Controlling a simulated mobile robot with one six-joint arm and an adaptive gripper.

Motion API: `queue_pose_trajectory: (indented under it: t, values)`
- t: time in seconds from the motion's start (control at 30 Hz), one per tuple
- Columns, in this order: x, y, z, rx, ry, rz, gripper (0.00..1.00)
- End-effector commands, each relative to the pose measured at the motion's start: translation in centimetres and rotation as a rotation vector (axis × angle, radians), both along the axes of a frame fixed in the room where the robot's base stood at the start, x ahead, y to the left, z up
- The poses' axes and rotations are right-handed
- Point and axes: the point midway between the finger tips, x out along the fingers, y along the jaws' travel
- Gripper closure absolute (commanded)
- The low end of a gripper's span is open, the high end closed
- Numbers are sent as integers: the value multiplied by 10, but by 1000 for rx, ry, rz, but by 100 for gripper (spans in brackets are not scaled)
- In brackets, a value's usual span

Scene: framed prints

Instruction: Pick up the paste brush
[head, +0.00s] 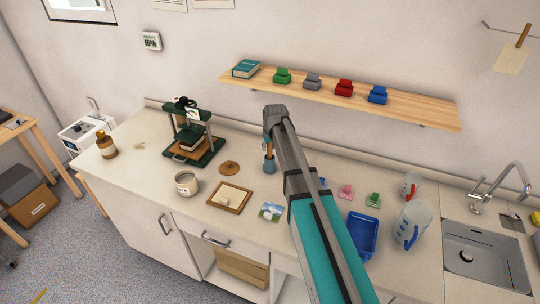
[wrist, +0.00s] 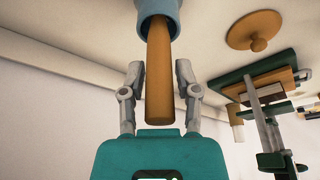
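The paste brush shows as a brown wooden handle (wrist: 158,85) standing in a blue jar (wrist: 155,10) in the wrist view; its bristles are hidden. In the head view the blue jar (head: 270,166) stands on the counter, with a bit of handle above it, partly behind my arm. My gripper (wrist: 160,72) is open, with one finger on each side of the handle and a small gap to it on both sides. In the head view my gripper (head: 271,130) is mostly hidden behind my wrist.
A brown round lid (head: 229,168) and a dark green press (head: 192,140) stand left of the jar. A framed print (head: 229,197) lies in front. A wooden shelf (head: 300,92) with small coloured items hangs behind. A blue tray (head: 362,237) is right of my arm.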

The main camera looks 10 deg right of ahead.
Motion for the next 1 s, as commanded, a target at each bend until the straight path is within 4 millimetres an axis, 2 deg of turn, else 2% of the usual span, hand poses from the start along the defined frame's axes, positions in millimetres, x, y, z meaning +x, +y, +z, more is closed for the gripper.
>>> queue_pose_trajectory:
  t: [0.03,0.17,0.67,1.0]
  values:
    - [0,0,0,0,0,0,77]
    - [0,0,0,0,0,0,100]
    - [0,0,5,0,0,0,100]
    - [0,0,28,0,0,0,100]
